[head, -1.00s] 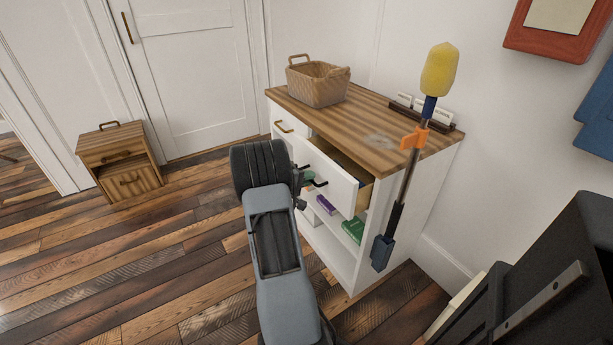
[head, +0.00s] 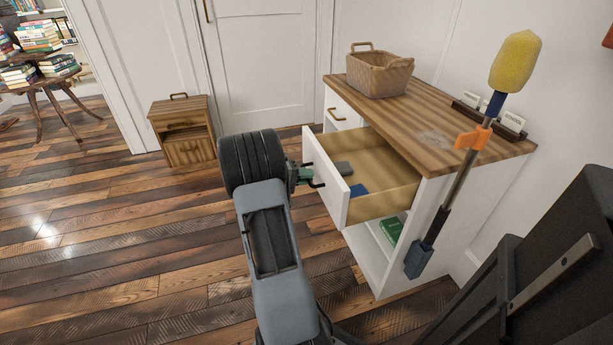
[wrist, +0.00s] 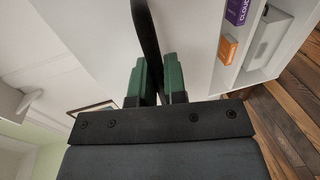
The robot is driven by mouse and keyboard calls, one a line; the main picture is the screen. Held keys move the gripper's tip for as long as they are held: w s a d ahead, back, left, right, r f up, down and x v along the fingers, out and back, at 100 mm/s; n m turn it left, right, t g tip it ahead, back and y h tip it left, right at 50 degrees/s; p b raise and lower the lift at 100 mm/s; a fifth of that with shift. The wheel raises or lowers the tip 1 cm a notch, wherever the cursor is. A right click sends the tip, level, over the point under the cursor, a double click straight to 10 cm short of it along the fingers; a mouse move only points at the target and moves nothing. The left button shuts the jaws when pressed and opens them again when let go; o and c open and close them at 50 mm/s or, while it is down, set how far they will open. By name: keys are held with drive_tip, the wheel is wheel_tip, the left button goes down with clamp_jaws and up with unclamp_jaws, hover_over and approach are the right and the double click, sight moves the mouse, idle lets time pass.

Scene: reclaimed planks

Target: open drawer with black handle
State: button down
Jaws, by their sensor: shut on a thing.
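The drawer (head: 323,180) with the black handle (head: 317,183) is pulled well out of the white cabinet, in the middle of the head view. Its wooden inside shows a grey thing and a blue thing (head: 357,190). My gripper (head: 305,175) is at the drawer's front, partly hidden by my arm. In the wrist view the green fingers of my gripper (wrist: 160,82) are shut on the black handle (wrist: 146,35), which runs between them. The white drawer front (wrist: 95,40) fills the view behind it.
The cabinet's wooden top (head: 425,118) holds a wicker basket (head: 378,75). A yellow-headed duster (head: 515,62) stands at the cabinet's right side. Another drawer has a brass handle (head: 336,115). A small wooden nightstand (head: 183,130) is at the left. Floor left of my arm is clear.

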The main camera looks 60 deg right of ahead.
drive_tip(key=c, duration=1.2)
unclamp_jaws()
drive_tip(key=shift+w, duration=0.1)
drive_tip(key=p+v, duration=0.2)
drive_tip(key=v, duration=1.1)
drive_tip(key=shift+w+a+r+p, duration=0.15)
drive_tip(key=shift+w+a+p, duration=0.05)
drive_tip(key=shift+a+p, duration=0.1)
